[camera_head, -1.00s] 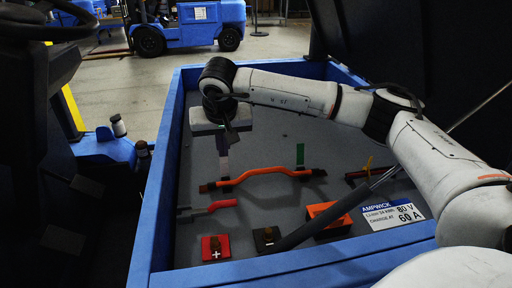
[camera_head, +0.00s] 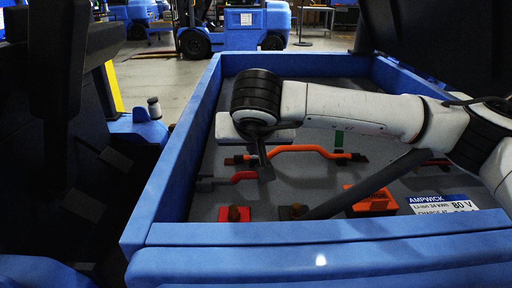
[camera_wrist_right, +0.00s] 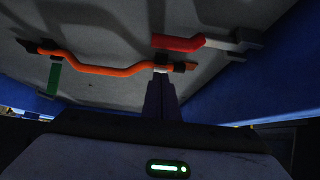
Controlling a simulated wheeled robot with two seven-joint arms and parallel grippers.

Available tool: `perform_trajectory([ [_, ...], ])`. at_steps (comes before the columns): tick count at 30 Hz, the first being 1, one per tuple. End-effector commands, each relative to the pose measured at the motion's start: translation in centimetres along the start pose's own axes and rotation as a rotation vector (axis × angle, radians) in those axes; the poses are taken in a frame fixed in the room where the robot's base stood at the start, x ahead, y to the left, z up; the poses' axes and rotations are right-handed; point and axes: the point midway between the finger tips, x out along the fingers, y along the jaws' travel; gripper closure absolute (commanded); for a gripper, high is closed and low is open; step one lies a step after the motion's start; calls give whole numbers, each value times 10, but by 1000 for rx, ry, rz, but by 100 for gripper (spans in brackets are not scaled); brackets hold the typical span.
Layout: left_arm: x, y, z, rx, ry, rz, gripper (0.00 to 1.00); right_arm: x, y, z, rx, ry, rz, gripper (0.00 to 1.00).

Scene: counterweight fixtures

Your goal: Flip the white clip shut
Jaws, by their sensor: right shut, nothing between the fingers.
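An orange bar (camera_head: 305,149) lies in the blue-walled bay; it also shows in the wrist view (camera_wrist_right: 100,70). A green clip (camera_head: 339,139) stands up near its right end, and it shows at the bar's left end in the wrist view (camera_wrist_right: 54,76). A small pale piece (camera_wrist_right: 160,69), apparently the white clip, is at the bar's other end, just beyond my right fingertips. In the head view my arm hides the white clip. My right gripper (camera_head: 265,166) is shut and empty, pointing down close to that end; contact is unclear. My left gripper is out of view.
A red handle (camera_head: 240,177) lies close to the right gripper. A red block (camera_head: 234,214) and an orange block (camera_head: 371,200) sit nearer the front wall. A dark strut (camera_head: 365,188) crosses the bay. Blue walls (camera_head: 177,170) enclose it.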

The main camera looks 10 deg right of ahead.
Motion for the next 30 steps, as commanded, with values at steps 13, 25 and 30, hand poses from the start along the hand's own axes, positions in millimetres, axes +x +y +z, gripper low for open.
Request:
perform_trajectory([
  [13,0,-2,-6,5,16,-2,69,6,0,-5,1,0,1,100],
  [25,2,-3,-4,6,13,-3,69,13,0,-10,0,0,0,100],
  [30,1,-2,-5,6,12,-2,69,11,0,-12,1,1,-1,100],
])
